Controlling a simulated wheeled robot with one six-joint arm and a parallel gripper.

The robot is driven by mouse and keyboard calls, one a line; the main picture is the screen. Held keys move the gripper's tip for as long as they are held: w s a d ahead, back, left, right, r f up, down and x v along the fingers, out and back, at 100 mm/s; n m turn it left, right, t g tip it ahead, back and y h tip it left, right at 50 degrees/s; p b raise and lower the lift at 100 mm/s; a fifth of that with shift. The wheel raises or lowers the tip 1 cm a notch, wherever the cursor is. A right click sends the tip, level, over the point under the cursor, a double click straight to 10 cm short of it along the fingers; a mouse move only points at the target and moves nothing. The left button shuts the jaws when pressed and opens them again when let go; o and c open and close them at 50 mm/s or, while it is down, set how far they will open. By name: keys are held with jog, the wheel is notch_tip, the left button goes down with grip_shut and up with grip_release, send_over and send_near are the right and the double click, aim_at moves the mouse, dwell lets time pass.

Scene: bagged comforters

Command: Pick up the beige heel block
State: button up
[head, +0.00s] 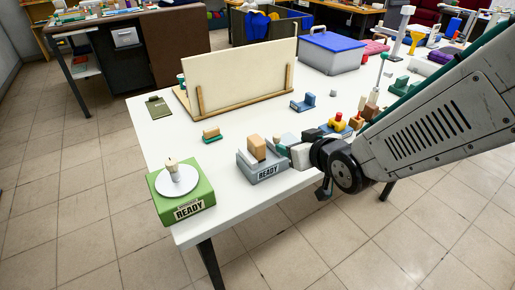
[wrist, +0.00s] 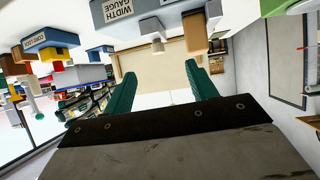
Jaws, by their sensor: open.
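A green stand (head: 185,196) with a white disc sits at the front left corner. A cream board (head: 240,75) stands behind the tray. A small green-and-tan piece (head: 211,135) lies left of the tray. Colourful blocks crowd the table under my arm.

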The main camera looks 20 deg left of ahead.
aim_at(261, 146)
jog(key=a, duration=0.2)
jog(key=s+a+f+y, duration=0.1)
jog(key=a, duration=0.1)
jog(key=s+a+n+y, duration=0.1)
jog(key=shift+a+f, duration=0.3)
jog(key=shift+a, duration=0.1)
jog(key=x, duration=0.7)
jog(key=shift+w+a+f, duration=0.2)
jog(key=shift+f, duration=0.05)
jog(key=c, duration=1.1)
jog(key=shift+c, duration=0.2)
